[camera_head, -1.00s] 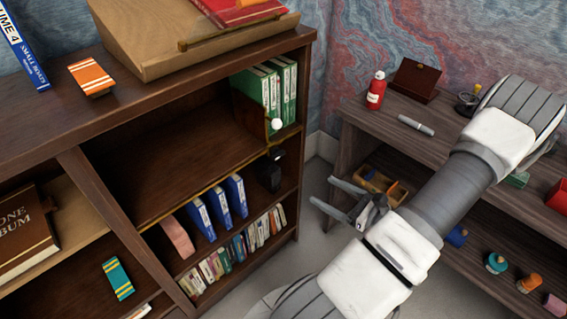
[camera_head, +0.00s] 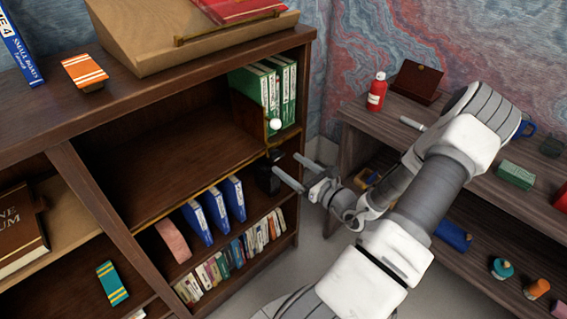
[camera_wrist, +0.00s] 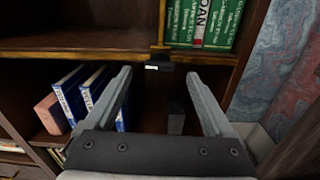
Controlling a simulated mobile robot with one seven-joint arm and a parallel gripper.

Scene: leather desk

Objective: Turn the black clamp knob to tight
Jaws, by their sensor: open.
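The black clamp (camera_head: 275,155) sits on the front edge of the bookcase's middle shelf, below the green binders; its knob cannot be told apart clearly. In the wrist view the black clamp (camera_wrist: 160,57) shows a small white patch on its front and lies ahead, between and slightly above my fingertips. My gripper (camera_head: 286,163) is open and empty, its fingers pointing at the bookcase near the clamp. In the wrist view my gripper (camera_wrist: 158,74) has its fingers spread wide on either side of the clamp. I cannot tell the remaining gap in depth.
A dark block (camera_wrist: 176,118) stands on the shelf below the clamp. Blue binders (camera_wrist: 80,95) stand to the left on that shelf. Green binders (camera_head: 278,90) stand above, beside a white ball (camera_head: 276,124). A side table (camera_head: 360,140) is at right.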

